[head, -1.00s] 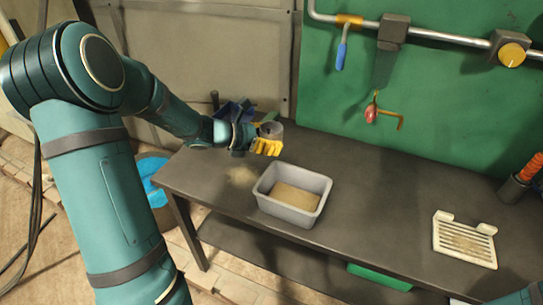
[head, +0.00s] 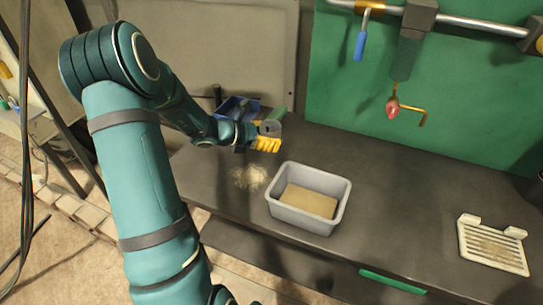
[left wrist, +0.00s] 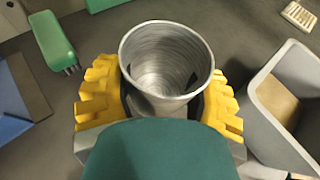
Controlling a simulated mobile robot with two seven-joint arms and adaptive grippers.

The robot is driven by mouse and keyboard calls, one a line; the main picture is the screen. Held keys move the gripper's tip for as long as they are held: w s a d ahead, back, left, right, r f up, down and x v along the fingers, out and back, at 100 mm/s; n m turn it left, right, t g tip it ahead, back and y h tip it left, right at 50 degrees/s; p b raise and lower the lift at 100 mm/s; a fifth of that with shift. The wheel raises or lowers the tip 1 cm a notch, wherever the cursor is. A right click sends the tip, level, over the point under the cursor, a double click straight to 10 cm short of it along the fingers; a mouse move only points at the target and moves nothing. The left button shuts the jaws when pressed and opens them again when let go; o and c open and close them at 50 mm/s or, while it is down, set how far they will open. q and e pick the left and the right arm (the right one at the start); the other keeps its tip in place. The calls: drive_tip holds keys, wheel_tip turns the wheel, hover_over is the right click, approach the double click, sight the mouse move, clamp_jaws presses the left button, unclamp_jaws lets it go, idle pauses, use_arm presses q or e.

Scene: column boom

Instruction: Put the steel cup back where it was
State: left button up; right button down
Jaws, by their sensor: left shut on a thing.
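The steel cup (left wrist: 150,75) is a grey, open-topped metal cup that looks empty inside in the left wrist view. My left gripper (left wrist: 161,103) is shut on it, with yellow fingers on both sides of its wall. In the head view the cup (head: 270,128) shows partly behind the yellow fingers of my left gripper (head: 266,143), over the back left of the dark bench (head: 395,215). The cup looks about upright. I cannot tell whether its base touches the bench. My right gripper is not in view.
A grey bin (head: 342,208) with a tan block inside stands to the right of the cup. A blue bin (head: 228,106) and a green-handled object (left wrist: 52,40) are close on the left. A pale patch (head: 250,178) marks the bench. A white slotted rack (head: 493,246) lies far right.

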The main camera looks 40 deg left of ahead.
sight(269, 161)
use_arm(q)
drive_tip(key=shift+f+b, duration=0.7)
drive_tip(key=shift+f, duration=2.45)
drive_tip(key=shift+f, duration=0.15)
drive_tip(key=o, duration=1.2)
drive_tip(key=shift+o, duration=0.2)
drive_tip(key=shift+s+a+r, duration=0.15)
drive_tip(key=shift+r, duration=0.15)
drive_tip(key=p+v, duration=0.2)
drive_tip(key=v, duration=0.9)
drive_tip(key=shift+s+a+r, duration=0.15)
drive_tip(key=shift+s, duration=0.1)
